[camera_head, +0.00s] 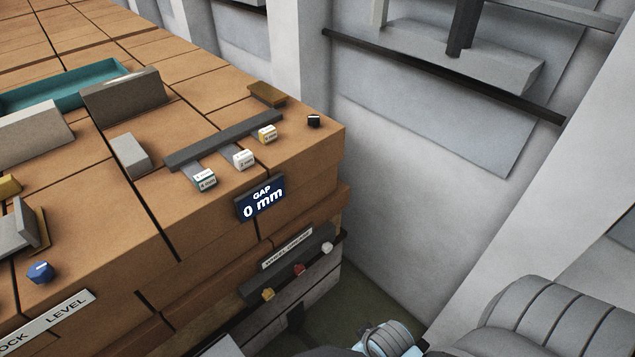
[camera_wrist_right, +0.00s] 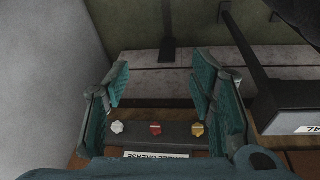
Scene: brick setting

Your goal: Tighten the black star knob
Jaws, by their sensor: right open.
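A small black knob (camera_head: 314,120) with a white mark stands on the brick top near its right corner in the head view. It is too small there to tell whether it is star-shaped. I see no black knob in the right wrist view. My right gripper (camera_wrist_right: 160,75) is open, its two teal fingers wide apart and nothing between them held. Beyond or below the fingers is a dark strip with a white knob (camera_wrist_right: 117,127), a red knob (camera_wrist_right: 155,128) and a yellow knob (camera_wrist_right: 197,130). My left gripper is not in view.
A sign (camera_head: 262,199) on the brick front reads "GAP 0 mm". Labelled gauge blocks (camera_head: 243,159) lie by a dark bar (camera_head: 224,139). A blue knob (camera_head: 40,271) is at the left. A grey wall (camera_head: 420,180) stands right of the bricks.

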